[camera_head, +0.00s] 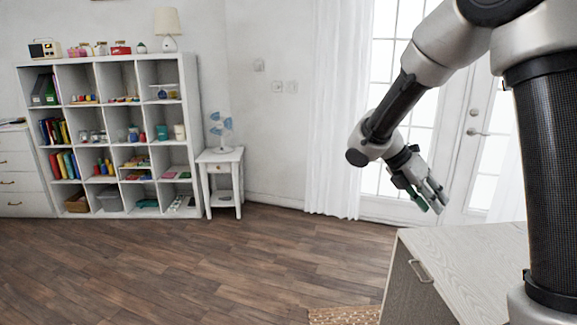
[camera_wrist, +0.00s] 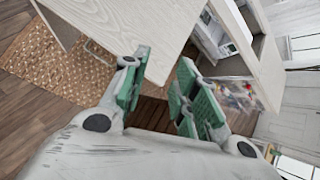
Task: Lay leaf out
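The sewing cabinet shows in the head view as a pale wood-grain top (camera_head: 475,262) at the lower right, with a grey-brown front and a metal handle (camera_head: 420,271). I cannot tell which panel is the leaf. In the wrist view a pale wood-grain panel (camera_wrist: 150,28) lies beyond the fingers, with a handle (camera_wrist: 99,51) beside its left edge. My gripper (camera_head: 432,198) hangs in the air above and beyond the cabinet. In the wrist view its green-padded fingers (camera_wrist: 158,96) are spread apart with nothing between them.
A woven rug (camera_wrist: 60,65) lies on the wooden floor beside the cabinet. In the wrist view, open white compartments (camera_wrist: 228,35) and a clear bin of coloured items (camera_wrist: 238,95) stand to the right. A white shelf unit (camera_head: 125,140) and side table (camera_head: 222,160) stand far off, with clear floor before them.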

